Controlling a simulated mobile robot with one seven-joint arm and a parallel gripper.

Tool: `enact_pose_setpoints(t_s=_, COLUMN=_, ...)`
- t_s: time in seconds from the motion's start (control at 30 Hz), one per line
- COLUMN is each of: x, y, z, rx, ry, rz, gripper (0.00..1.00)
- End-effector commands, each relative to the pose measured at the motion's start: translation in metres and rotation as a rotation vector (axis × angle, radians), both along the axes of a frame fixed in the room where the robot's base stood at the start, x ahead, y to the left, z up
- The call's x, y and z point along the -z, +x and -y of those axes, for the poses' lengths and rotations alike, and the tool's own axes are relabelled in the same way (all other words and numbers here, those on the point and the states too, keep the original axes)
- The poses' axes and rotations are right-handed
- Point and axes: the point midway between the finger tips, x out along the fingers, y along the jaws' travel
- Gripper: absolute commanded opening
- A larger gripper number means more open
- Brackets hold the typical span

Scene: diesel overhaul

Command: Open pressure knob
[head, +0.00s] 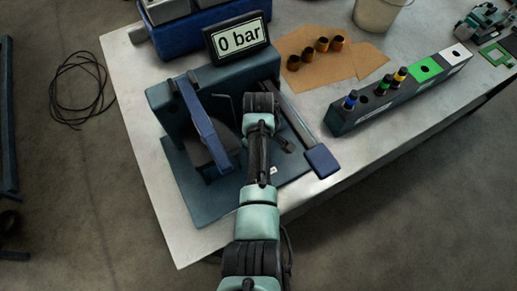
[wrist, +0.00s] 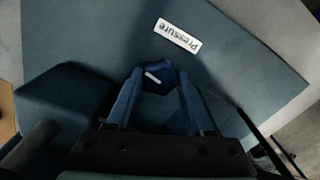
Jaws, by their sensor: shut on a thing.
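The pressure knob (wrist: 158,76) is small, dark blue and carries a white pointer line. In the wrist view it sits on the blue-grey base plate (wrist: 235,55), beside a white label (wrist: 177,37) reading "Pressure". My gripper (wrist: 160,80) is shut on the knob, with one finger on each side of it. In the head view my arm hides the knob. A display (head: 238,38) on top of the test stand (head: 165,97) reads "0 bar".
A blue lever (head: 205,122) stands left of my arm, and a bar with a blue end block (head: 321,160) lies to its right. A rack (head: 350,118) with several injector-like parts stands on the table's right. Copper sleeves (head: 293,62) lie on brown paper behind.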

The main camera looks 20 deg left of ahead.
Motion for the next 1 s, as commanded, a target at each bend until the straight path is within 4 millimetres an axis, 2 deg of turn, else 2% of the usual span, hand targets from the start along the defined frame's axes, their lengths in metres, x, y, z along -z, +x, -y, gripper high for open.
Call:
enact_pose_setpoints(t_s=0.4, x=-0.0020, y=0.0019, z=-0.0013, rx=-0.175, ry=0.004, rz=0.005, gripper=0.00)
enact_pose_setpoints(t_s=0.93, x=-0.0021, y=0.0021, z=-0.0018, rx=-0.195, ry=0.006, rz=0.007, gripper=0.00)
enact_pose_setpoints(t_s=0.97, x=-0.0021, y=0.0021, z=-0.0018, rx=-0.195, ry=0.006, rz=0.007, gripper=0.58)
enact_pose_setpoints(t_s=1.0, x=-0.0020, y=0.0020, z=-0.0017, rx=-0.195, ry=0.005, rz=0.006, gripper=0.65)
